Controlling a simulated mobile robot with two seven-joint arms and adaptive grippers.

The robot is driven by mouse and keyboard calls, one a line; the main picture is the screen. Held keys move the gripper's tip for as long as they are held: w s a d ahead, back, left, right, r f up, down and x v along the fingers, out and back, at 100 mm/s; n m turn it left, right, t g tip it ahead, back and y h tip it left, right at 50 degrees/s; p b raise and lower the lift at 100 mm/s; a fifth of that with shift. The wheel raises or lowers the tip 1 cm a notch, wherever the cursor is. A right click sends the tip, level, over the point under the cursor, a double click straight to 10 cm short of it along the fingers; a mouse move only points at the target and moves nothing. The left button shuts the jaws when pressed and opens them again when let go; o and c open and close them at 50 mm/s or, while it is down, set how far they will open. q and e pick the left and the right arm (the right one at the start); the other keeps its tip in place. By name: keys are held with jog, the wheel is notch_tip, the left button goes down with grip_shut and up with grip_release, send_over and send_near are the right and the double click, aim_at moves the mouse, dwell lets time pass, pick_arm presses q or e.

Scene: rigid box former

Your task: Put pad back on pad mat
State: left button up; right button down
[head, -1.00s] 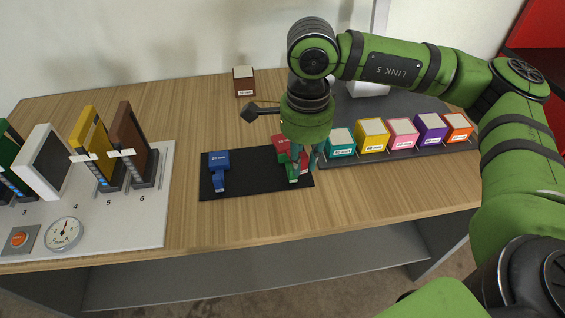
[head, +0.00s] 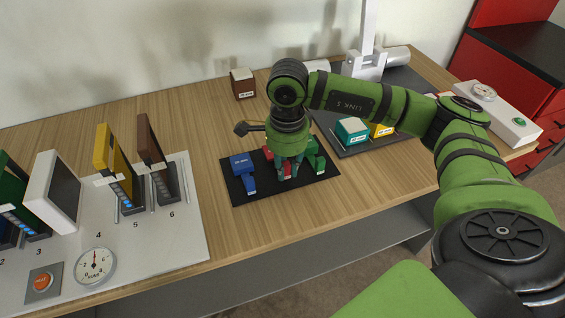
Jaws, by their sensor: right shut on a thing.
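The pad mat (head: 272,189) is a black rectangle on the wooden table. A blue pad (head: 241,162) with a narrower tail lies on its left part, and a green pad (head: 315,150) on its right part. A red pad (head: 268,153) is between them, partly hidden by my right gripper (head: 288,172). The gripper points down over the middle of the mat, with its fingers shut on the red pad. The red pad is at or just above the mat; contact cannot be told. My left gripper is not in view.
A grey tray with teal (head: 352,131) and yellow (head: 381,130) blocks is right of the mat, partly behind my arm. A brown block (head: 242,83) stands behind. A white board (head: 190,225) with upright frames, a dial and a button is left. Bare wood lies in front.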

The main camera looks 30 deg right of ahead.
jog(key=shift+s+d+f, duration=0.1)
jog(key=shift+d+f, duration=0.05)
jog(key=shift+f, duration=0.5)
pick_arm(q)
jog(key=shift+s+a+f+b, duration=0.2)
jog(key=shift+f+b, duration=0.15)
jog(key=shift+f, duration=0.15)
pick_arm(e)
jog(key=shift+f, duration=0.1)
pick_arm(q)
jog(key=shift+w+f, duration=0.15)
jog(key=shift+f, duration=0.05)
pick_arm(e)
jog(key=shift+f, duration=0.15)
jog(key=c, duration=1.1)
grip_release()
jog(key=shift+o, duration=0.2)
jog(key=shift+r, duration=0.35)
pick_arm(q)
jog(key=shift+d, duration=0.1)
pick_arm(e)
notch_tip(320, 180, up, 11)
jog(key=shift+r, duration=0.2)
